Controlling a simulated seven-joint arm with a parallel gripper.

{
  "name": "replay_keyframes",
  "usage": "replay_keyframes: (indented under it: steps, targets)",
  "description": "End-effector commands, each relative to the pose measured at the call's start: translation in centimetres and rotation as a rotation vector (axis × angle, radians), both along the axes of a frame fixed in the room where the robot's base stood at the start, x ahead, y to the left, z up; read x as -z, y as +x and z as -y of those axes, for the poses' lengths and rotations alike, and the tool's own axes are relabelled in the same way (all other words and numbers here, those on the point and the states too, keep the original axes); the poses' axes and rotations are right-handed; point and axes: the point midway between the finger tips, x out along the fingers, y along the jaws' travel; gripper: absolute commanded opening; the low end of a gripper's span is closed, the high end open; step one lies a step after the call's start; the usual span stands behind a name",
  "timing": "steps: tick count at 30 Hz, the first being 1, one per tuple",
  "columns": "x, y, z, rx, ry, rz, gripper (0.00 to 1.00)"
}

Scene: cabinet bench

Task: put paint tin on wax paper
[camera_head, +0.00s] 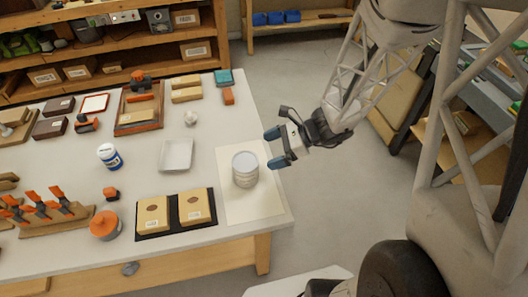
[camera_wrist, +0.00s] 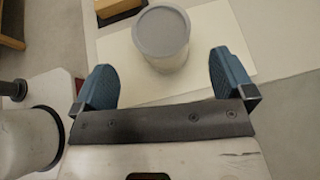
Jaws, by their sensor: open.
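A pale tin with a grey lid (camera_head: 245,168), which looks like the paint tin, stands upright on the cream sheet of wax paper (camera_head: 263,207) at the table's right edge. In the wrist view the tin (camera_wrist: 162,32) is just ahead, and the wax paper (camera_wrist: 112,62) lies under it. My gripper (camera_head: 274,148) is open and empty, to the right of the tin. In the wrist view its two blue fingers (camera_wrist: 160,78) are spread wide, with the tin beyond and between their tips, apart from them.
A black mat with two tan boxes (camera_head: 153,216) lies left of the paper. A white tray (camera_head: 177,155), a blue-and-white jar (camera_head: 109,156) and an orange-topped round item (camera_head: 104,225) stand further left. Shelves (camera_head: 120,45) are behind. Open floor lies right of the table.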

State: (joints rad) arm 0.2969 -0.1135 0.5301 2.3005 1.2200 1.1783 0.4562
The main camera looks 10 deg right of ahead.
Motion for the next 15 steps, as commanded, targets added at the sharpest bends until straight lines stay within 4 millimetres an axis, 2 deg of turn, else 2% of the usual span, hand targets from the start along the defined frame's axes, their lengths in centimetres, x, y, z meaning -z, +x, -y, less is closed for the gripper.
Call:
replay_keyframes:
  steps: [6,15]
  targets:
    - [-0.9,-0.2,1.6,0.002,0.000,0.001,1.00]
    - [-1.3,-0.3,2.3,0.000,0.000,-0.001,1.00]
